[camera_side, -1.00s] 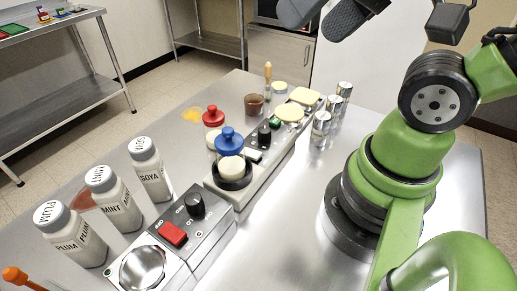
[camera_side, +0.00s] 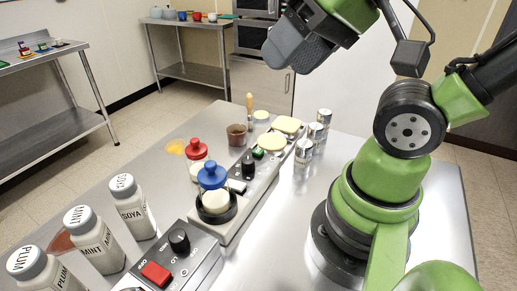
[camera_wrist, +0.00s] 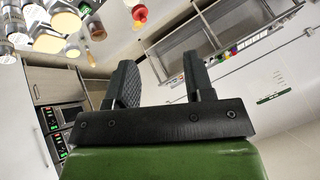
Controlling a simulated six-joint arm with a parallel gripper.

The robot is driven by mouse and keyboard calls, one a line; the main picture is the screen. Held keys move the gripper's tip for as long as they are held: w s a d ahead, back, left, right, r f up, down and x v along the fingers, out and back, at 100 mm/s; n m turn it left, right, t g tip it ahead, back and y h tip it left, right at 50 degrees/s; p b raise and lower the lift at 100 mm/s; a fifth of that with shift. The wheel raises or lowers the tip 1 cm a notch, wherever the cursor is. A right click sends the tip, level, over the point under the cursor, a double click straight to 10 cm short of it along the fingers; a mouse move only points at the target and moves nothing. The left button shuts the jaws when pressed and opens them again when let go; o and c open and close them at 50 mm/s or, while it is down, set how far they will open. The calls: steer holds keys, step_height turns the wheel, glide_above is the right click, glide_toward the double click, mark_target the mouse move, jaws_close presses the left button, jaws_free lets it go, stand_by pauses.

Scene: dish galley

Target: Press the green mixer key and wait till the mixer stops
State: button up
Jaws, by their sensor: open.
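A long pale control unit (camera_side: 232,226) runs along the steel table. It carries a small green key (camera_side: 258,153), a black knob (camera_side: 248,166) and a black ring holding a cream-topped piece (camera_side: 215,202). My gripper (camera_side: 296,47) is high above the table's far end, well apart from the key. In the wrist view my gripper (camera_wrist: 160,82) is open, with nothing between its fingers.
A nearer unit has a red key (camera_side: 156,273) and a black knob. Several white bottles (camera_side: 133,207) stand at left. A blue-topped piece (camera_side: 211,174), a red-topped piece (camera_side: 196,149), a brown cup (camera_side: 237,135) and metal cans (camera_side: 315,137) stand around the unit.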

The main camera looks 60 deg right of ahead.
jaws_close()
stand_by(1.4)
